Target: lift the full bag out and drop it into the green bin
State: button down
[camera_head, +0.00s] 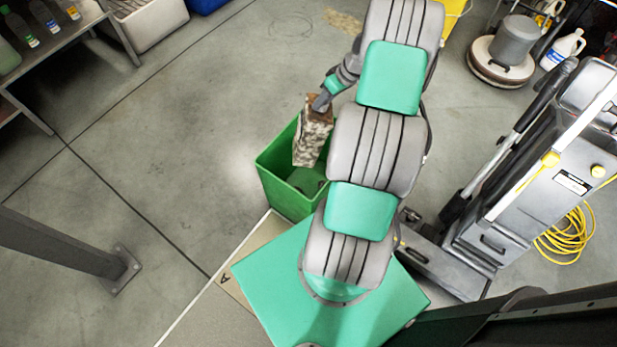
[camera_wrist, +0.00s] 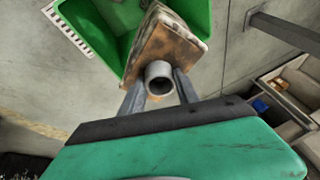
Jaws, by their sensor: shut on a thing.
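The bag (camera_head: 311,140) is a boxy, mottled grey-brown block with a brown top. My gripper (camera_head: 320,103) is shut on its top end and holds it upright over the green bin (camera_head: 277,190). In the wrist view the bag (camera_wrist: 183,45) shows its stained brown top with a round grey collar (camera_wrist: 159,76) between the fingers of my gripper (camera_wrist: 160,88). The green bin (camera_wrist: 115,15) lies beyond and below it. The bag's lower end overlaps the bin opening; I cannot tell how deep it reaches. My arm hides the bin's right side in the head view.
A grey floor machine (camera_head: 550,190) with a yellow hose (camera_head: 568,235) stands at the right. A round scrubber (camera_head: 505,50) and a white jug (camera_head: 562,48) are at the upper right. A shelf with bottles is at the upper left. The floor left of the bin is clear.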

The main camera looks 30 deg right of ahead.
aim_at(323, 112)
jog(key=shift+f+b, duration=1.55)
jog(key=shift+f, duration=1.2)
jog(key=c, duration=1.2)
grip_release()
jog(key=shift+c, duration=0.2)
jog(key=o, duration=0.4)
jog(key=shift+f, duration=0.1)
jog(key=p+v, duration=0.1)
jog(key=v, duration=0.7)
